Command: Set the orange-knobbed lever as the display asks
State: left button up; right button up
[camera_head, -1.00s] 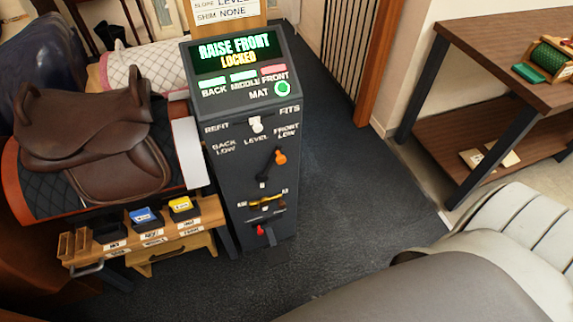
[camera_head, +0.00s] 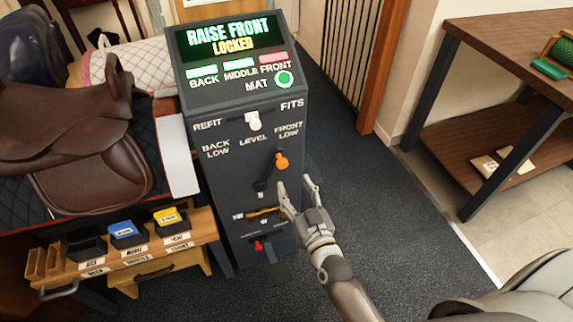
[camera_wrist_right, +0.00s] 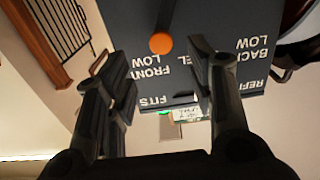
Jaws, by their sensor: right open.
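The orange-knobbed lever (camera_head: 282,161) is on the front of a dark grey cabinet (camera_head: 210,181), its knob up and to the right of its pivot, under the words FRONT LOW. The display (camera_head: 229,36) reads RAISE FRONT and LOCKED. Below it the BACK and MIDDLE bars are green and the FRONT bar is red. My right gripper (camera_head: 295,186) is open and empty, just below and right of the orange knob. In the right wrist view the orange knob (camera_wrist_right: 161,43) shows beyond the open fingers (camera_wrist_right: 160,75), apart from them. My left gripper is not in view.
A white knob (camera_head: 253,121) sits on the REFIT–FITS slot above, with a yellow part (camera_head: 262,212) and a red knob (camera_head: 257,245) below. A brown saddle (camera_head: 80,140) and wooden tray with bins (camera_head: 190,243) stand left. The floor right of the cabinet is clear.

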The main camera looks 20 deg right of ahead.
aim_at(284, 166)
jog(key=w, duration=0.9)
jog(key=shift+w+a, duration=0.2)
jog(key=shift+w, duration=0.2)
grip_shut()
